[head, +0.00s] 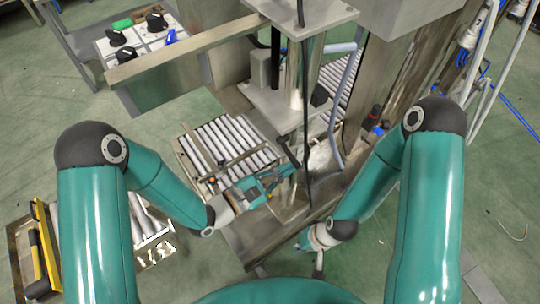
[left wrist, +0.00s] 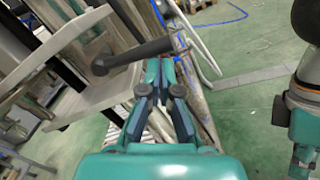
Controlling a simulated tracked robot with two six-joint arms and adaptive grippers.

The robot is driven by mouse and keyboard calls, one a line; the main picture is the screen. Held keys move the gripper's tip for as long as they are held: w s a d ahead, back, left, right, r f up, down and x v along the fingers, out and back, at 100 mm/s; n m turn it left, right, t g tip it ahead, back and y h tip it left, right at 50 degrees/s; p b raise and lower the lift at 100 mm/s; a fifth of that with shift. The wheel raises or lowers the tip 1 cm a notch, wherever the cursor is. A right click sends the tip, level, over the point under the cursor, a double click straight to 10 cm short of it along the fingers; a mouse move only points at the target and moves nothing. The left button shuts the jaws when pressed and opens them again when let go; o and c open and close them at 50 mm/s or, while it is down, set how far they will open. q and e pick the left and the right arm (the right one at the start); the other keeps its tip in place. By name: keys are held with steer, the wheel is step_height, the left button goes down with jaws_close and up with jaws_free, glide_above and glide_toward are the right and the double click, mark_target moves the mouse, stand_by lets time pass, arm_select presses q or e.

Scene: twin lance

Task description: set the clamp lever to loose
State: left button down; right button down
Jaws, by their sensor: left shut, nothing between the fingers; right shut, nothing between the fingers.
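The clamp lever is a dark bar with a rounded end (left wrist: 135,54). In the left wrist view it lies across the picture just beyond my left fingertips. In the head view it seems to be the short dark bar (head: 288,150) beside the steel column. My left gripper (head: 290,171) is shut and empty, close to the lever; its fingertips (left wrist: 161,66) look very near it, but I cannot tell whether they touch. My right gripper (head: 319,264) is shut and empty, low beside the machine, far from the lever. The lever's pivot and any markings are not clear.
A roller conveyor (head: 225,142) lies left of the machine. A steel plate (head: 283,112) and a beam (head: 185,50) stand above and behind. A thin dark cable (head: 308,110) hangs in front of the column. Green floor (head: 390,260) is free at right.

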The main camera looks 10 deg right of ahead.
arm_select(q)
steer(key=shift+s+d+r, duration=0.1)
steer(key=shift+r, duration=0.4)
stand_by(0.3)
step_height(320, 180, down, 5)
steer(key=b, duration=0.4)
steer(key=v, duration=1.1)
steer(key=shift+r, duration=0.3)
steer(key=shift+d, duration=0.1)
